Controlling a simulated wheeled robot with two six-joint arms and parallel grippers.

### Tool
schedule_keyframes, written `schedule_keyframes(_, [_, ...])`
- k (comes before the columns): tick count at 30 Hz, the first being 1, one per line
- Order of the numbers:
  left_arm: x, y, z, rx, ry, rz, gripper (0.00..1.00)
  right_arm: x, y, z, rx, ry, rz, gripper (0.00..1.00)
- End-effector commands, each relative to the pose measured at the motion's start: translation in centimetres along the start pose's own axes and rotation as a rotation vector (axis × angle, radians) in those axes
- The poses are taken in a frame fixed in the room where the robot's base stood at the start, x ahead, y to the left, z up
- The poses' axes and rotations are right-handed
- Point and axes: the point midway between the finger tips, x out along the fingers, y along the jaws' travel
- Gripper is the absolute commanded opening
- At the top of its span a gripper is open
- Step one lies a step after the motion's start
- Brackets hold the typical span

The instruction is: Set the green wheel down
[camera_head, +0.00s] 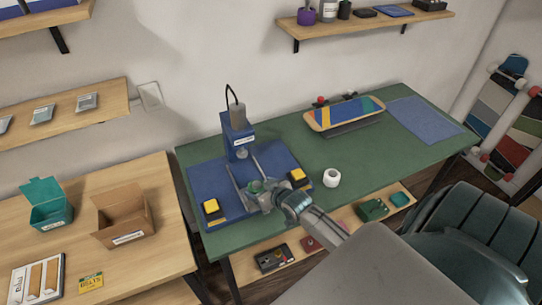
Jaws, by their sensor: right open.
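A small green round piece (257,186), which looks like the green wheel, shows between the fingers of my right gripper at the blue press. It is partly hidden by the gripper, and I cannot tell whether it touches the press or the fingers. My right gripper (243,167) is open, its two grey fingers reaching over the blue mat in front of the press. The blue press (238,130) stands at the back of this mat (205,180). A white wheel (331,178) rests on the green table top to the right. My left gripper is out of view.
Two yellow-topped buttons (212,209) flank the gripper on the mat. A skateboard deck (344,113) lies on a stand at the back. A cardboard box (122,216) and a teal bin (48,204) stand on the left table. The green table (375,160) is clear right of the white wheel.

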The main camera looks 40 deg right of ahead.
Motion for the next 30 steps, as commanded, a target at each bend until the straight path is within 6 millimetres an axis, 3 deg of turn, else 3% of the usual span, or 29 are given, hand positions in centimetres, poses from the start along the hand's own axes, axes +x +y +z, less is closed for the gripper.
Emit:
schedule_keyframes(6, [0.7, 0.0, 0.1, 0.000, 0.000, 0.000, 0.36, -4.4, 0.0, 0.1, -0.005, 0.000, -0.001, 0.76])
schedule_keyframes(12, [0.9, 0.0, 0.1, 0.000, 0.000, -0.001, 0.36, -6.8, 0.0, 0.1, -0.001, 0.000, 0.000, 0.76])
schedule_keyframes(30, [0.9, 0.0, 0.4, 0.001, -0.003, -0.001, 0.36, -7.5, 0.0, 0.0, 0.000, 0.000, 0.000, 0.76])
